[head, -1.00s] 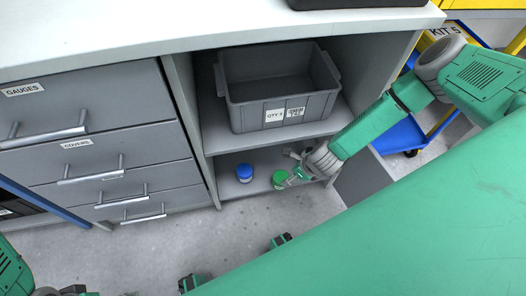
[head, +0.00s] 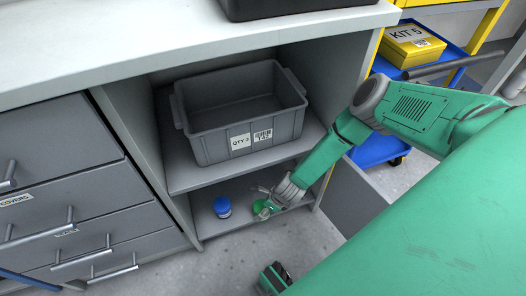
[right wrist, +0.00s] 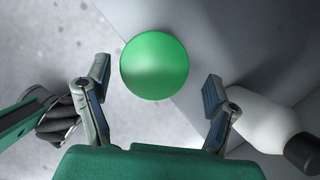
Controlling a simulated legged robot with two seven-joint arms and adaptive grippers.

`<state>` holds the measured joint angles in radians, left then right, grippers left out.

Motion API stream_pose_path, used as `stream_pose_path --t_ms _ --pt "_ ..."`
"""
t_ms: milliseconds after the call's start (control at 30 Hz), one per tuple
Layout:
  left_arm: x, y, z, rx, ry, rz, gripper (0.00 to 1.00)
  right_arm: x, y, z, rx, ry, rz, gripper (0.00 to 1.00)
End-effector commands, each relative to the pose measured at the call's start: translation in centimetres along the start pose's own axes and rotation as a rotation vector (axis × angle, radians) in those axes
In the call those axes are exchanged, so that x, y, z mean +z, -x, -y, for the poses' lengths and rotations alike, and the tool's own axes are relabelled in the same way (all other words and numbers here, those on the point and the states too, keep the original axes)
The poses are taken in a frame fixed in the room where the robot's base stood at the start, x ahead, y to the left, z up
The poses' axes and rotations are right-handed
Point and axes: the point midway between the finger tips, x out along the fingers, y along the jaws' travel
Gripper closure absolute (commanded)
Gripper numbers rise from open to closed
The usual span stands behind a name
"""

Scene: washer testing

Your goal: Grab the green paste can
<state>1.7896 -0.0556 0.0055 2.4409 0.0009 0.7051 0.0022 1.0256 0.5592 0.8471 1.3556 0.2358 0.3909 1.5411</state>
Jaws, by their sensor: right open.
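The green paste can (head: 260,209) stands on the lower shelf of the open cabinet bay, near its front edge. In the right wrist view its round green top (right wrist: 154,66) lies between and slightly beyond my right gripper's (right wrist: 157,84) two fingers. The fingers are spread apart, with a visible gap on each side of the can. In the head view my right gripper (head: 268,206) reaches in from the right beside the can and partly covers it. My left gripper cannot be made out in the head view.
A blue-lidded can (head: 222,207) stands left of the green can. A grey bin (head: 210,146) sits on the shelf above. Drawers with handles (head: 60,205) are at left; a blue cart (head: 380,151) at right.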

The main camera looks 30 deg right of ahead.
Motion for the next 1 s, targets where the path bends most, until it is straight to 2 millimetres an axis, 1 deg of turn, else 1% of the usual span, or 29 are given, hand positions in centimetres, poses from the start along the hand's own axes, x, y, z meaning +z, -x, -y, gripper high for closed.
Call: stream_pose_path --t_ms 33,100,400,467,500,567,600,867,1000 --pt "0.05 -0.83 0.00 0.000 0.000 0.000 0.00 0.07 -1.07 -0.16 -0.002 0.003 0.001 0.23" --pt "0.07 -1.14 0.01 0.000 0.000 0.000 0.00 0.17 -1.61 -0.17 -0.004 0.005 0.000 0.23" --pt "0.07 -1.11 0.07 -0.001 0.002 0.000 0.00 0.32 -1.76 -0.16 -0.004 0.004 0.000 0.23" --pt "0.07 -1.10 0.07 -0.001 0.002 0.000 0.00 0.24 -1.81 -0.13 -0.002 0.003 0.000 0.44" --pt "0.07 -1.11 0.06 -0.001 0.002 0.000 0.00 0.21 -1.83 -0.11 -0.001 0.003 0.001 0.58" --pt "0.07 -1.11 0.05 -0.001 0.002 0.000 0.00 0.17 -1.87 -0.07 0.000 0.002 0.001 0.79" --pt "0.07 -1.11 0.04 -0.001 0.001 0.000 0.00 0.14 -1.89 -0.03 0.000 0.002 0.001 0.84" --pt "0.07 -1.11 0.02 0.000 0.001 0.000 0.00 -0.01 -1.86 0.02 -0.006 0.004 -0.005 0.83" --pt "0.05 -0.76 0.05 -0.001 0.001 0.000 0.00 0.14 -1.36 0.03 -0.008 0.003 -0.006 0.84"
